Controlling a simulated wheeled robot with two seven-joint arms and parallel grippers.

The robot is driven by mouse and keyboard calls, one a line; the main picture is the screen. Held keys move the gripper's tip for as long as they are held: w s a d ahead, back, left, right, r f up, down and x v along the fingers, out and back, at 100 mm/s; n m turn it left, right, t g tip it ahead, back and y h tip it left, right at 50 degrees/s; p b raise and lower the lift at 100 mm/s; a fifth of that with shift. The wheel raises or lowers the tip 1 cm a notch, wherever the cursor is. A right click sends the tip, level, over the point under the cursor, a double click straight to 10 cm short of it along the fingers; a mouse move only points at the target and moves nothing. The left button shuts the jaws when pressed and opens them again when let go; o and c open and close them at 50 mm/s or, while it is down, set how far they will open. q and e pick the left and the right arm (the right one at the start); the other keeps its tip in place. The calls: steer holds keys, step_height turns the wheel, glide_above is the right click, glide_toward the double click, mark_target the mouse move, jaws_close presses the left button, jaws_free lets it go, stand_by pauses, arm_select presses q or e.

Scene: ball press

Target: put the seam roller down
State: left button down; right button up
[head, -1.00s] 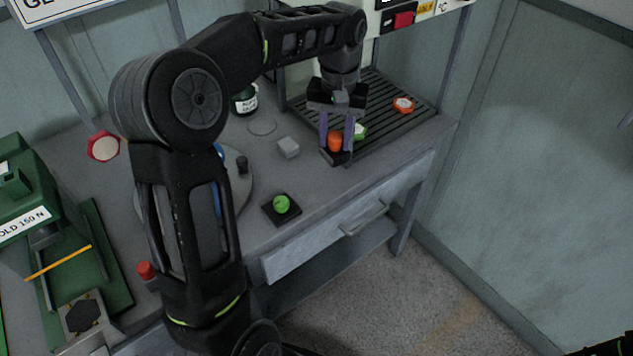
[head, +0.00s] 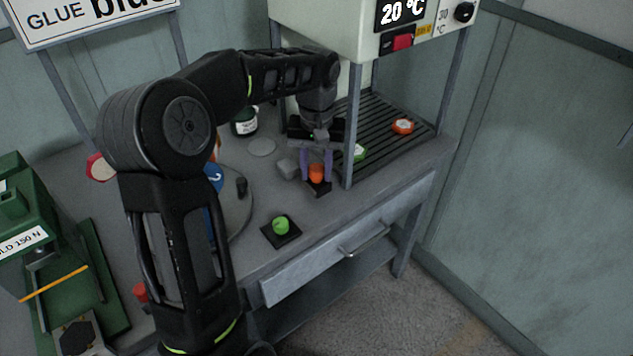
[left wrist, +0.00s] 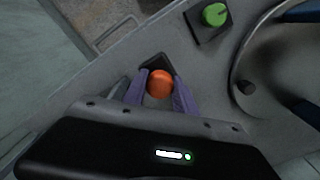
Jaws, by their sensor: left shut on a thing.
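My left gripper (head: 317,170) is shut on an orange, rounded thing, which I take to be the seam roller (head: 316,174). It shows between the purple fingers in the left wrist view (left wrist: 159,84). A dark flat piece (head: 319,188) shows at its lower end, and I cannot tell whether that piece is part of it. The held thing is near the table's front edge, just left of the press's front post. I cannot tell whether it touches the table. My right gripper is not in view.
A green knob on a black pad (head: 280,226) sits nearer me. The press post (head: 352,125) and slatted tray (head: 410,108) are to the right. A round turntable (head: 238,212) is partly hidden by my arm.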

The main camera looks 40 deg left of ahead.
mark_target(317, 181)
arm_select(q)
steer(key=shift+f, duration=1.85)
steer(key=shift+f, duration=0.1)
steer(key=c, duration=1)
jaws_free()
steer(key=shift+f, duration=0.1)
steer(key=shift+r, duration=0.2)
step_height(317, 181, up, 12)
steer(key=shift+p, duration=0.55)
